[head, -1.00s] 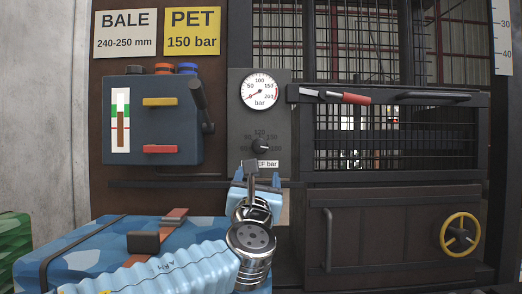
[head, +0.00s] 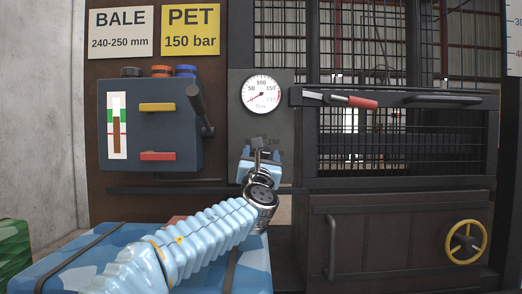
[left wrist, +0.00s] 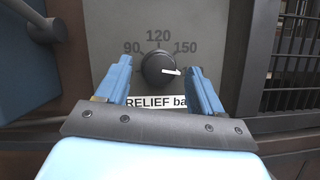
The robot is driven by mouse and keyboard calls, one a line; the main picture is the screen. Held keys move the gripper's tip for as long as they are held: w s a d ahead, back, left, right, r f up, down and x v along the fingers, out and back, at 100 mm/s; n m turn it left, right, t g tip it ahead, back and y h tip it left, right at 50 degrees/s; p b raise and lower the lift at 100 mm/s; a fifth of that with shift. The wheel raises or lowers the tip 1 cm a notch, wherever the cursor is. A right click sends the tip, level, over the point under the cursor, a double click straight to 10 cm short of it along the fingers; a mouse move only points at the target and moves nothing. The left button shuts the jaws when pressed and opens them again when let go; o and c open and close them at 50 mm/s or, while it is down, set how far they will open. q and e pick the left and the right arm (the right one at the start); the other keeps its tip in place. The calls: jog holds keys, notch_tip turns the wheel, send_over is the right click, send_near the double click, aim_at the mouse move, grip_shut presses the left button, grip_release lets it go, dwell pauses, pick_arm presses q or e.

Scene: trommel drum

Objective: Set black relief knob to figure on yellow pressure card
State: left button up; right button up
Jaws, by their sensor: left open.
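The black relief knob (left wrist: 158,68) sits on a grey panel above the RELIEF bar label (left wrist: 155,103). Its white pointer points right, below the 150 mark, toward a spot my right-hand finger covers. The figures 90, 120 and 150 show around it. My left gripper (left wrist: 158,80) is open, with its blue fingers on either side of the knob; I cannot tell if they touch it. In the head view my left gripper (head: 261,152) hides most of the knob. The yellow pressure card (head: 190,29) reads PET 150 bar. My right gripper is out of view.
A round gauge (head: 262,94) is above the knob, its red needle low. A dark box (head: 150,135) with yellow and red handles is on the left. A barred gate (head: 395,135) with a red-handled lever (head: 362,102) and a yellow handwheel (head: 465,242) are on the right.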

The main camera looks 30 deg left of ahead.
pick_arm(q)
jog(key=shift+w+a+r, duration=0.1)
jog(key=shift+w+r, duration=0.05)
jog(key=shift+w, duration=0.1)
jog(key=c, duration=1.1)
jog(key=shift+o, duration=0.2)
jog(key=shift+f+n+g+y+b, duration=0.15)
jog(key=shift+n+y+b, duration=0.25)
jog(key=shift+n, duration=0.3)
jog(key=shift+f+n+g+y+b, duration=0.15)
jog(key=shift+n+y+b, duration=0.25)
jog(key=shift+n, duration=0.3)
jog(key=n, duration=0.2)
jog(key=n+g+y+b, duration=0.1)
jog(key=shift+w+d+r+n, duration=0.1)
jog(key=shift+d+r+n, duration=0.1)
jog(key=shift+n, duration=0.2)
jog(key=n+g, duration=0.1)
jog(key=n+y, duration=0.1)
jog(key=n, duration=0.1)
jog(key=shift+n+g+y, duration=0.3)
jog(key=shift+g, duration=0.1)
jog(key=shift+r+n+g+y, duration=0.1)
jog(key=shift+n+g+y, duration=0.25)
jog(key=shift+n, duration=0.6)
jog(key=shift+r+n+g+y, duration=0.15)
jog(key=shift+n+g, duration=0.4)
jog(key=shift+n, duration=0.4)
jog(key=shift+f, duration=0.1)
